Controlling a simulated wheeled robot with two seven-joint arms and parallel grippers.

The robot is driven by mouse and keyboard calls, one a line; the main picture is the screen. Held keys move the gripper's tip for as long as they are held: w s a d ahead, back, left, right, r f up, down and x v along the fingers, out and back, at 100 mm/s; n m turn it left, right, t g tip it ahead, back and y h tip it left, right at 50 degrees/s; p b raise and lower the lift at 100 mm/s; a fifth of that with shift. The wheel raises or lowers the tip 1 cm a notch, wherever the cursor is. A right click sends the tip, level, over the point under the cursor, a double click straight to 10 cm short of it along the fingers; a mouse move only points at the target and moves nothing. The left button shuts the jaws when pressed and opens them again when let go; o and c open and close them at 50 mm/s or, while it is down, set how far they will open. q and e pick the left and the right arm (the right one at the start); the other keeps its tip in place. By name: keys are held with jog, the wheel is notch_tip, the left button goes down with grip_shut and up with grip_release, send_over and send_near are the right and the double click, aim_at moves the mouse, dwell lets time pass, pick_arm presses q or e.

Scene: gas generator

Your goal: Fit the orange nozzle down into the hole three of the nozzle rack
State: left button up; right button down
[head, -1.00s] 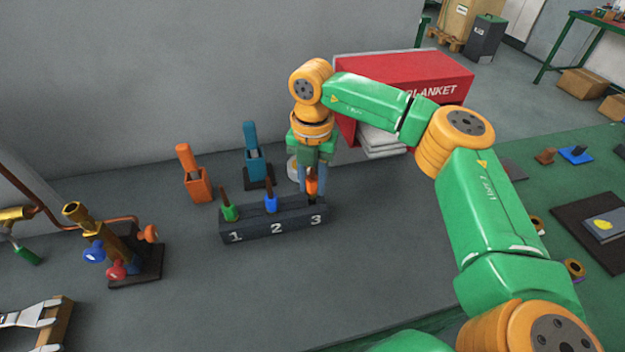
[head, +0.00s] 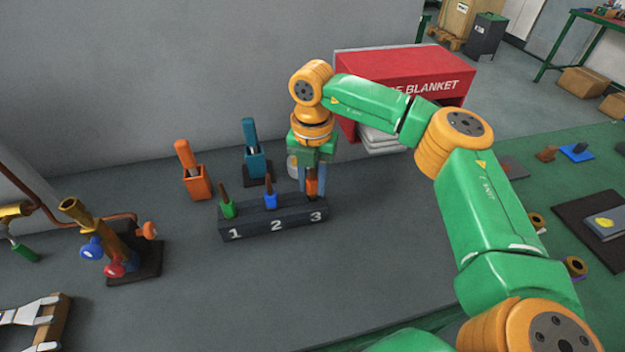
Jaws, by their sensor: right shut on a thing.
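The dark nozzle rack (head: 250,229) stands on the grey table with the white numbers 1, 2 and 3 on its front. A green nozzle (head: 228,208) stands at position one and a blue nozzle (head: 270,200) at position two. My right gripper (head: 312,190) points straight down over position three and is shut on the orange nozzle (head: 312,186). The orange nozzle is upright between the fingers, at the right end of the rack. Its lower end is at the rack's top, and I cannot tell how deep it sits in the hole. My left gripper is not in view.
An orange holder (head: 196,182) and a teal holder (head: 255,164) stand behind the rack. A red blanket box (head: 400,75) is behind my right arm. A brass valve assembly (head: 120,250) stands at the left. The table in front of the rack is clear.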

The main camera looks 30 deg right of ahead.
aim_at(313, 179)
jog(key=shift+f+b, duration=0.7)
jog(key=shift+f, duration=0.3)
jog(key=c, duration=0.5)
grip_release()
jog(key=shift+r+b, duration=0.4)
jog(key=shift+r, duration=3.2)
jog(key=shift+s+f, duration=0.1)
